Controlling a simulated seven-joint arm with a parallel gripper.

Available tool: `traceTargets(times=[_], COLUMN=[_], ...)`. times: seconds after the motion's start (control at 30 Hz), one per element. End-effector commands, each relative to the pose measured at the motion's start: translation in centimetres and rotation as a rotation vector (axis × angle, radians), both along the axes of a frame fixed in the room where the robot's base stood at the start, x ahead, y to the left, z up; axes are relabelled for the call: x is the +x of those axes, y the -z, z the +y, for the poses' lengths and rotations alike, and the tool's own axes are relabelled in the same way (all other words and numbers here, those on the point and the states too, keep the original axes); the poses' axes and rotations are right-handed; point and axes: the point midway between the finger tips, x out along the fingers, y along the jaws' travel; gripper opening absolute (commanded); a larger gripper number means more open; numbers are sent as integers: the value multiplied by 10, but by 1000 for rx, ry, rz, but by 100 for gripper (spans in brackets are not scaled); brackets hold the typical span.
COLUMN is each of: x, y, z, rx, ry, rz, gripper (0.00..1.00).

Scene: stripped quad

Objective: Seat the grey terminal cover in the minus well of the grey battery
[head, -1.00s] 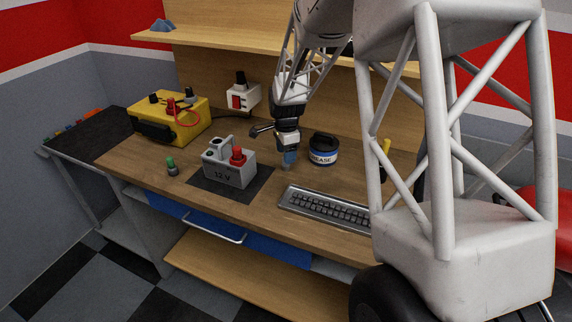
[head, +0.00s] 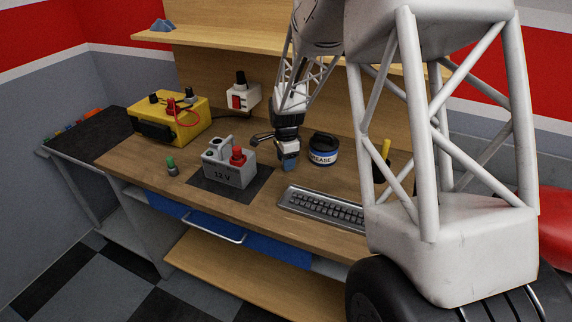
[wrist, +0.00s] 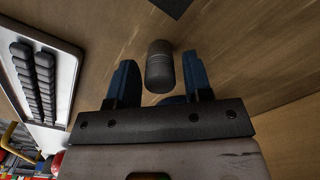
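The grey battery (head: 228,176), marked 12 V, stands on a dark mat (head: 256,188) on the bench. A red cover (head: 238,156) sits on its right terminal, and a dark round opening shows at its left. My gripper (head: 289,164) is low over the bench, right of the battery. In the wrist view a plain grey cylinder, seemingly the grey terminal cover (wrist: 159,68), is between the two blue fingers of my gripper (wrist: 160,78). Gaps show on both sides of it, so the fingers are open around it. The cover is not discernible in the head view.
A keyboard (head: 322,209) lies in front of my gripper, and a grease tin (head: 323,152) stands close on its right. A green-topped grey piece (head: 171,166) stands left of the battery. A yellow charger box (head: 190,124) stands at the back left. Bare wood separates mat and gripper.

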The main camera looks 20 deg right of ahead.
Motion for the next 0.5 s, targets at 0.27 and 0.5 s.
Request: traceTargets(times=[0.27,0.5], x=[0,0], y=[0,0], z=[0,0], rx=[0,0], ry=[0,0], rz=[0,0], gripper=[6,6])
